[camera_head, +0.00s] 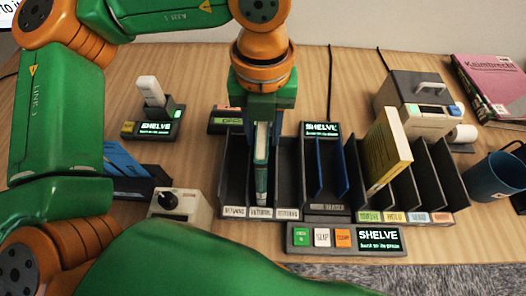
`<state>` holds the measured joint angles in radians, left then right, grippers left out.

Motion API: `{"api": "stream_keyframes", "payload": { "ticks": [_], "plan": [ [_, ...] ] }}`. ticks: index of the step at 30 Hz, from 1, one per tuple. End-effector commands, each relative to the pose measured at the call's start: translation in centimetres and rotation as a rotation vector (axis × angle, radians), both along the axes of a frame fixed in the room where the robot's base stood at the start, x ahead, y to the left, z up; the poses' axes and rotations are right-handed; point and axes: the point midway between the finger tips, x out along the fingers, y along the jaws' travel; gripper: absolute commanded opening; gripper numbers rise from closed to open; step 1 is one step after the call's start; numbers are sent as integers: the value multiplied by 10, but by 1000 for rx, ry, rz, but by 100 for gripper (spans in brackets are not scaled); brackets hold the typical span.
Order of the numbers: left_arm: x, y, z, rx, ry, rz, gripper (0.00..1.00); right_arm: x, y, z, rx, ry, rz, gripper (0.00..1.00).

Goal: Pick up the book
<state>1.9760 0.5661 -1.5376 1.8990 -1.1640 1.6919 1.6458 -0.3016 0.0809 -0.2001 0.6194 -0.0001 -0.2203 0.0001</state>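My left gripper (262,121) points down over the left part of the dark slotted sorter (289,182). A thin teal book with a pale spine (262,172) stands upright in a left-hand slot, directly under and in line with the gripper. The gripper's body hides the book's top, and I cannot tell whether the fingers are closed on it. A yellow book (391,152) leans in the right part of the sorter, its top sticking out. Something blue and thin (322,170) stands in the middle slots. My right gripper is not in view.
A button panel (318,238) with a "SHELVE" screen stands before the sorter. A grey printer-like box (412,98), a pink book (492,80) and a blue mug (492,177) are at right. A knob box (180,204) and blue items in a holder (158,183) are at left.

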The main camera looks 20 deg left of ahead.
Motion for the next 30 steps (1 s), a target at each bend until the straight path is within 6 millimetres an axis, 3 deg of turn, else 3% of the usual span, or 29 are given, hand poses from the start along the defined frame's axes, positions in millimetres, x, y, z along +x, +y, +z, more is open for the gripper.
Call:
{"api": "stream_keyframes", "payload": {
  "ticks": [1, 3, 30],
  "plan": [
    [0, 0, 0, 0, 0, 0, 20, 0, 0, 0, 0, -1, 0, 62],
    [0, 0, 0, 0, 0, 0, 1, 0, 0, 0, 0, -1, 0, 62],
    [0, 0, 0, 0, 0, 0, 0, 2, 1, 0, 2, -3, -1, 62]
  ]
}}
